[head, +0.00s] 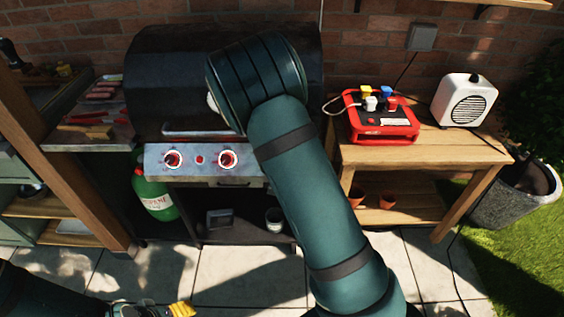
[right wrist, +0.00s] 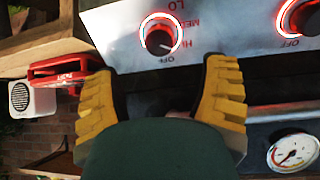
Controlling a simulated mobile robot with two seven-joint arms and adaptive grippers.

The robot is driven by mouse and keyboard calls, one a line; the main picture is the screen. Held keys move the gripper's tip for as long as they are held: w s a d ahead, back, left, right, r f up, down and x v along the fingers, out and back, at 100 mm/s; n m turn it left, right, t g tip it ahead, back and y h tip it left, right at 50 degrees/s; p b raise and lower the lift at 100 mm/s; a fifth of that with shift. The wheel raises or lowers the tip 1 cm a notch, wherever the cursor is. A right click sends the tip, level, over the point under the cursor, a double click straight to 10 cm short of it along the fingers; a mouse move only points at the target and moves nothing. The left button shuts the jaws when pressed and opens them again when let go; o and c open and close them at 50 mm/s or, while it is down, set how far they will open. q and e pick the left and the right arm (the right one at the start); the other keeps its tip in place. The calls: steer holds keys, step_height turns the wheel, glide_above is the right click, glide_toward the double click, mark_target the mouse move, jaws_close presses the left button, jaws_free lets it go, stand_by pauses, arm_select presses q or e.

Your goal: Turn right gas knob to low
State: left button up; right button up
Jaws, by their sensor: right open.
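In the right wrist view, which is turned about upside down, a round knob (right wrist: 160,38) with a lit red ring sits on the grill's pale panel, with LO, MED, HI and OFF printed around it. I cannot tell its exact setting. My right gripper (right wrist: 163,70) is open, its yellow fingers apart and empty, with the knob just beyond the gap. In the head view my right arm covers the right part of the panel and hides that gripper. Two lit knobs show there, left (head: 173,160) and further right (head: 228,160). My left gripper (head: 180,309) is partly in view at the bottom.
A black grill (head: 165,75) stands against the brick wall, with a green propane tank (head: 157,198) below left. A wooden table (head: 435,150) at right holds a red device (head: 383,130) and a white heater (head: 463,100). A gauge (right wrist: 293,152) shows in the wrist view.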

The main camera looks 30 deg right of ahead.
steer(key=b+x, duration=0.1)
steer(key=x, duration=0.7)
steer(key=shift+b, duration=0.3)
steer(key=c, duration=1.2)
steer(key=shift+c, duration=0.2)
